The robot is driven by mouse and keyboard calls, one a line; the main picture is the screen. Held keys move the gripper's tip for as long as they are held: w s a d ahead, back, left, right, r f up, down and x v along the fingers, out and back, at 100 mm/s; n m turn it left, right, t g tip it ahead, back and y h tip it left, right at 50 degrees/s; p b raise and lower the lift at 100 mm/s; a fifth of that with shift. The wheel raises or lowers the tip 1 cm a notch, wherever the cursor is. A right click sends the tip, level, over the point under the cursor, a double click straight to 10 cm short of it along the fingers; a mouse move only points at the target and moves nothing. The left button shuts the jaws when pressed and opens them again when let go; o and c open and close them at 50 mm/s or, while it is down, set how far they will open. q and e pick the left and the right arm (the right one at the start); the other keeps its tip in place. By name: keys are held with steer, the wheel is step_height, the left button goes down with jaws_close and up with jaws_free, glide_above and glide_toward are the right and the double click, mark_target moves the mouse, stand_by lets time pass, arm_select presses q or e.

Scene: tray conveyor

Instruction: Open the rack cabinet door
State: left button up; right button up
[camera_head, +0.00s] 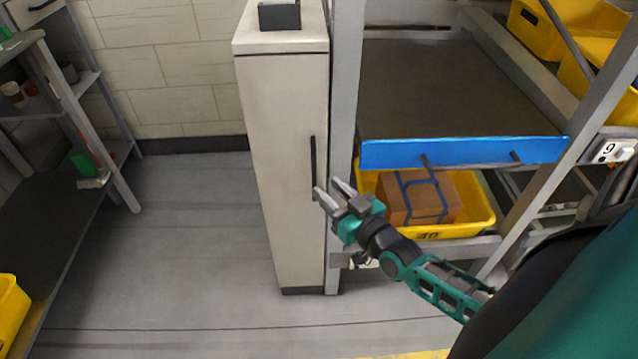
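The rack cabinet is a tall, narrow beige cabinet (275,180) in the middle of the head view, and its door looks shut. A black vertical handle (313,158) sits along the right side of its front. My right gripper (327,188) reaches in from the lower right and is open, with a gap between its two grey fingers. Its fingertips are at the lower end of the handle in the picture. I cannot tell whether they touch it, and nothing shows between them. My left gripper is not in view.
Right of the cabinet stands a grey metal rack post (343,130). Beyond it are a blue-edged shelf (465,152) and a yellow bin (478,222) holding a brown box (420,197). A dark shelf unit (70,235) stands at left. The floor (190,260) left of the cabinet is clear.

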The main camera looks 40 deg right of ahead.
mark_target(319, 181)
steer(key=shift+w+a+b, duration=0.15)
steer(key=shift+w+b, duration=0.2)
steer(key=shift+w, duration=1.9)
jaws_close()
